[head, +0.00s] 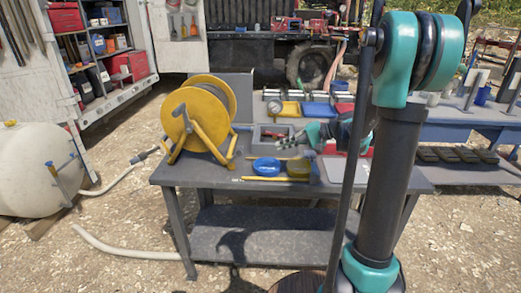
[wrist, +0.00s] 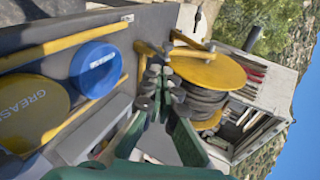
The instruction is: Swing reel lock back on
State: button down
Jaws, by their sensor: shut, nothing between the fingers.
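The yellow hose reel (head: 188,112) stands on its yellow legs at the left end of the grey workbench. In the wrist view the reel (wrist: 212,68) is beyond my fingertips, with dark hose wound behind its yellow disc. A yellow leg of its frame (wrist: 189,42) shows near the fingertips. I cannot make out the reel lock as a separate part. My gripper (head: 280,145) is to the right of the reel, above the bench, pointing left towards it. In the wrist view my gripper (wrist: 157,60) is shut and empty. Whether it touches the frame is unclear.
A blue lid (head: 266,165) and a yellow grease lid (head: 299,167) lie on the workbench (head: 215,174) below my gripper, with yellow bars nearby. A grey tray (head: 270,136) sits behind. A white tank (head: 32,168) stands left of the bench, and a blue table (head: 475,128) stands right.

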send_near(241, 151)
jog(key=a+f, duration=0.4)
jog(key=shift+w+a+r, duration=0.1)
jog(key=shift+w+a, duration=0.4)
jog(key=shift+a, duration=0.15)
jog(key=shift+r, duration=0.1)
jog(key=shift+a+r+h, duration=0.2)
jog(key=shift+a+h, duration=0.05)
jog(key=shift+h, duration=0.05)
jog(key=shift+a+r+h, duration=0.35)
jog(key=shift+a+h, duration=0.05)
jog(key=shift+h, duration=0.1)
jog(key=a+r+h, duration=0.2)
jog(key=a+h, duration=0.6)
jog(key=a, duration=0.1)
jog(key=shift+r+n+g, duration=0.25)
jog(key=shift+n+g, duration=0.05)
jog(key=shift+n, duration=0.1)
dwell(0.6)
jog(key=shift+w+r, duration=0.15)
